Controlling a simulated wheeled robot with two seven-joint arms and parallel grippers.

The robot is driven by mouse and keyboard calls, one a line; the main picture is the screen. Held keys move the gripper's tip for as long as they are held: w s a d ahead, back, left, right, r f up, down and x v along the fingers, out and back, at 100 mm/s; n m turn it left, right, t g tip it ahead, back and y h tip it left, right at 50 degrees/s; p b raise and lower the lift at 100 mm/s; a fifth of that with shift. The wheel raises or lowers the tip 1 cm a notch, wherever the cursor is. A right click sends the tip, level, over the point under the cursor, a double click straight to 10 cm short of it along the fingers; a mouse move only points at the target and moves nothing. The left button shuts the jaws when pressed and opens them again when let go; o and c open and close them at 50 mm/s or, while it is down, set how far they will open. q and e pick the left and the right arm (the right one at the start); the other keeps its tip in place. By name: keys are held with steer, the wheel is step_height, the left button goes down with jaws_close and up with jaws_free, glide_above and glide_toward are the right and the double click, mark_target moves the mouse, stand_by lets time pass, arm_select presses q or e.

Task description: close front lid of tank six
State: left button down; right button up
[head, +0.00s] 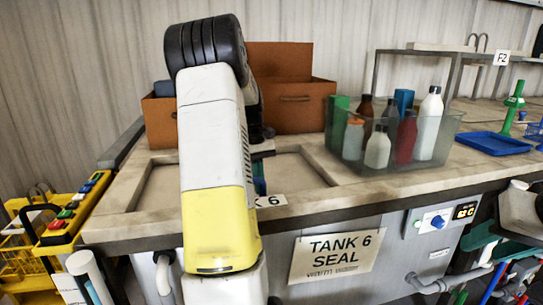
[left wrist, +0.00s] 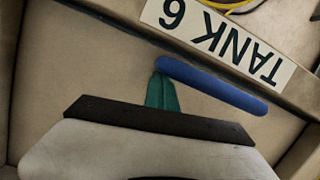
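Tank six shows a pale rimmed top (head: 140,225) with a shallow recess (head: 290,172); my left arm covers its middle. In the left wrist view, a blue bar handle (left wrist: 222,88) lies over a beige panel (left wrist: 100,62), close to the rim with the upside-down TANK 6 label (left wrist: 215,30). My left gripper (left wrist: 164,82) has teal fingers drawn together at the handle's left end. They overlap the bar in the picture; I cannot tell whether they touch it. In the head view a bit of teal (head: 259,183) shows beside my arm. My right gripper is not clear at the right edge.
A clear bin of bottles (head: 440,140) stands right of the recess. Brown boxes (head: 300,103) are behind it, and a blue tray (head: 493,143) lies farther right. A TANK 6 SEAL sign (head: 336,256) and a control panel (head: 441,220) are on the front. A yellow cart (head: 70,225) stands left.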

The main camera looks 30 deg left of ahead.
arm_select(q)
steer(key=shift+s+d+f, duration=0.1)
steer(key=shift+s+d, duration=0.6)
steer(key=shift+s, duration=0.1)
